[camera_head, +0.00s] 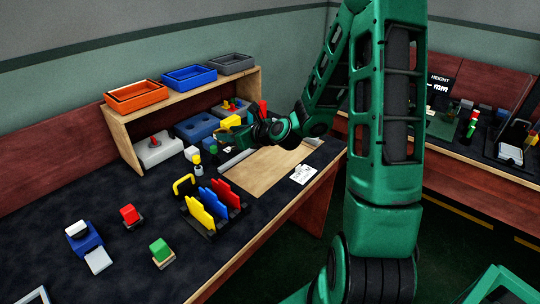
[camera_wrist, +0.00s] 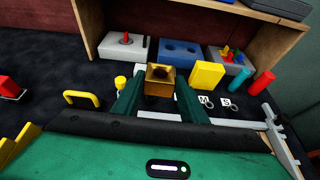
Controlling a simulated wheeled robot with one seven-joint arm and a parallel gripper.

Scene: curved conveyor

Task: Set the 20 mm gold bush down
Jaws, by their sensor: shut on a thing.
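The gold bush (camera_wrist: 160,80) shows in the wrist view as a square gold-brown piece with a dark round opening on top. My gripper (camera_wrist: 159,92) has its two green fingers on either side of the bush and is shut on it. In the head view my gripper (camera_head: 229,139) is over the back of the table, in front of the wooden shelf. I cannot make out the bush there. A blue block with dark holes (camera_wrist: 181,53) stands behind the bush in the wrist view. Whether the bush touches the table is unclear.
Grey blocks with pegs (camera_wrist: 124,47) (camera_wrist: 231,60) flank the blue block. A yellow block (camera_wrist: 207,74), red and teal cylinders and small tags M (camera_wrist: 204,100) and S (camera_wrist: 226,103) are to the right. A yellow handle (camera_wrist: 81,98) is left. Coloured trays (camera_head: 137,96) sit on the shelf.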

